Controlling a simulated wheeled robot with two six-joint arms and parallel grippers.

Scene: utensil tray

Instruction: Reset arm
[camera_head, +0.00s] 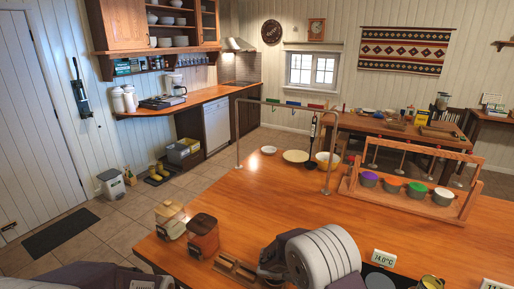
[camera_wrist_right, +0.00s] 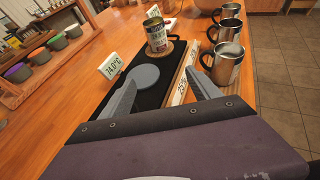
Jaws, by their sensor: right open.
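My right gripper (camera_wrist_right: 162,77) is open and empty in the right wrist view, its two grey fingers spread above a black mat (camera_wrist_right: 108,115). A grey disc (camera_wrist_right: 143,76) lies on the mat just beyond the fingers. A labelled can (camera_wrist_right: 156,38) stands on a round wooden coaster farther along. In the head view a pale ribbed part of my arm covers the front middle of the table (camera_head: 290,205). A purplish part of my arm shows at the bottom left. My left gripper's fingers are not in view.
Metal mugs (camera_wrist_right: 226,62) stand along the right in the wrist view. A temperature sign (camera_wrist_right: 110,65) is left of the mat. In the head view, a wooden rack (camera_head: 400,210) with coloured-top pots stands at right, wooden canisters (camera_head: 203,235) at left. The table's middle is clear.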

